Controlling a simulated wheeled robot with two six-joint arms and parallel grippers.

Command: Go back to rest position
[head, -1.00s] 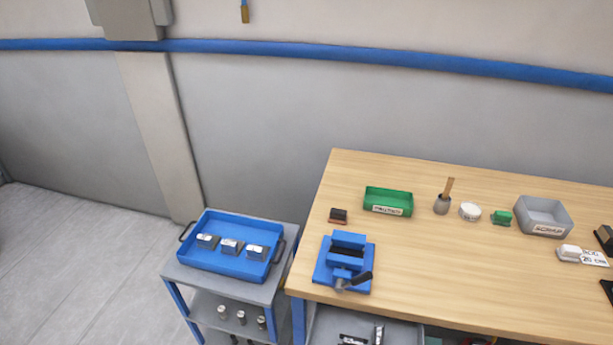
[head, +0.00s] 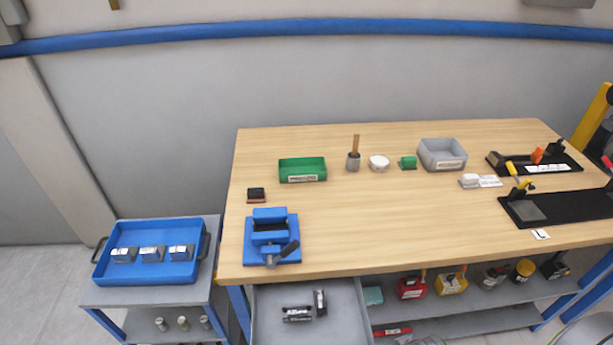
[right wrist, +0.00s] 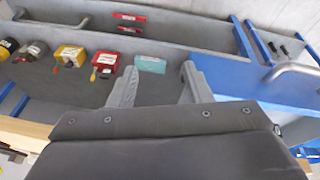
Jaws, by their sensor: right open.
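My right gripper (right wrist: 160,84) shows in the right wrist view with its two grey fingers spread apart and nothing between them. Behind the fingers are the shelves under the bench and a teal box (right wrist: 150,64). No gripper or arm shows in the head view. My left gripper is in neither view.
The wooden workbench (head: 350,230) carries a blue vise (head: 270,237), a green bin (head: 302,170), a grey bin (head: 441,154) and black fixtures at right. An open drawer (head: 267,325) juts out below. A cart with a blue tray (head: 150,272) stands left.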

